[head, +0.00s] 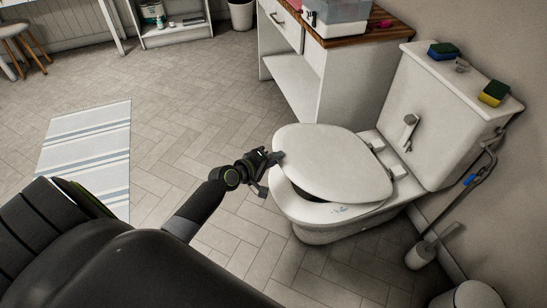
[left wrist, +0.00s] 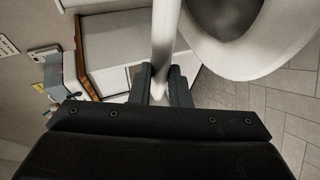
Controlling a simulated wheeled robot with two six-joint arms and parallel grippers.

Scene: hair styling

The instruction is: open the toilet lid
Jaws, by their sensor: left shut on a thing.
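The white toilet lid (head: 335,162) is tilted, with its near edge raised above the toilet seat (head: 322,213). A dark gap shows between them at the front left. My left gripper (head: 274,160) is at the lid's front left edge and shut on it. In the left wrist view the lid (left wrist: 164,40) shows edge-on as a pale band between the two fingers of the gripper (left wrist: 161,88). The seat ring (left wrist: 240,62) and the bowl opening show to its right. My right gripper is in neither view.
The cistern (head: 435,110) stands behind the lid, with sponges (head: 493,93) on top. A white cabinet with a wooden top (head: 350,33) is beside the toilet. A toilet brush (head: 420,254) stands at the right. A striped rug (head: 88,150) lies on the open floor at left.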

